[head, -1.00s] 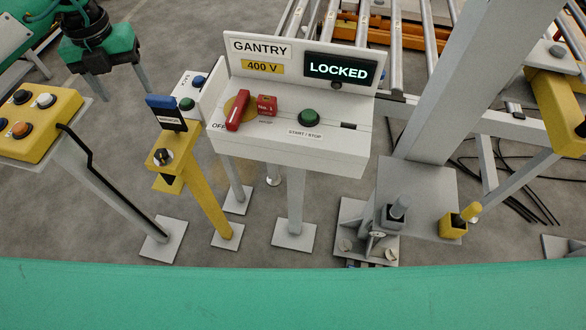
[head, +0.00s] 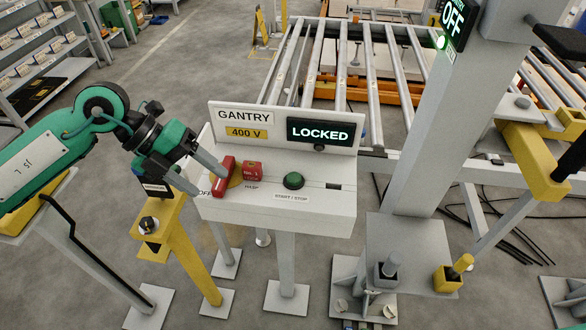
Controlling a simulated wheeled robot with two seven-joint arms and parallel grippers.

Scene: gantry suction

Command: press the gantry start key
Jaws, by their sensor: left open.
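The gantry control box (head: 285,207) stands at the centre on grey legs, with a sign panel behind it. Its round green START/STOP key (head: 293,181) is on the right part of the sloped top, uncovered. A small display (head: 320,131) reads LOCKED. A red switch handle (head: 223,177) sits on a yellow disc near the OFF marking at the left. A small red lock-like block with a tag (head: 252,171) is beside it. My left gripper (head: 211,184) is open, its fingertips close around or just above the red handle; contact is unclear. My right gripper is not in view.
A yellow post with a black knob (head: 149,224) stands left of the box, partly behind my arm. A grey column (head: 420,140) carries a display (head: 454,18) reading OFF. Roller conveyor (head: 350,60) lies behind. Shelves (head: 45,50) stand far left.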

